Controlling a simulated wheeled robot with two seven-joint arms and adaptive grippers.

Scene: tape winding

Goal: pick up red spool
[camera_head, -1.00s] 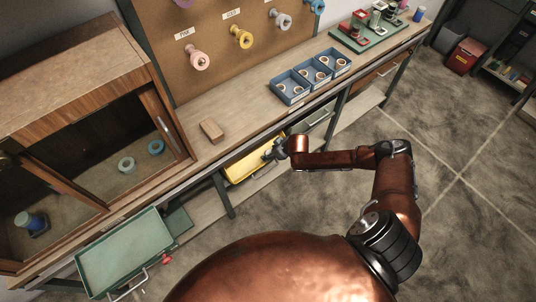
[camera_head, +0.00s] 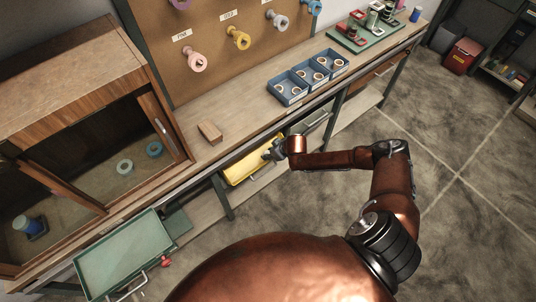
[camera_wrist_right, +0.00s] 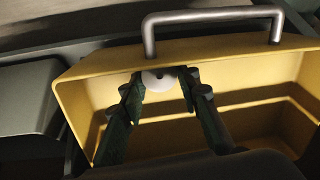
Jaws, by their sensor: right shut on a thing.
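A small red thing (camera_head: 165,261) shows beside the right end of the open green drawer; it is too small to tell whether it is a spool. My right gripper (camera_head: 272,151) is at the open yellow drawer (camera_head: 238,172) under the bench. In the right wrist view the gripper (camera_wrist_right: 160,84) reaches over the yellow drawer (camera_wrist_right: 285,75), its fingers shut on a white round thing (camera_wrist_right: 159,80) near the handle-side wall. The rest of the white thing is hidden. My left gripper is not in view.
The green drawer (camera_head: 118,257) stands open at lower left. A wooden block (camera_head: 210,132) and blue trays (camera_head: 288,87) lie on the bench. Coloured spools hang on the pegboard (camera_head: 150,50). A grey handle (camera_wrist_right: 213,13) rises from the yellow drawer's edge.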

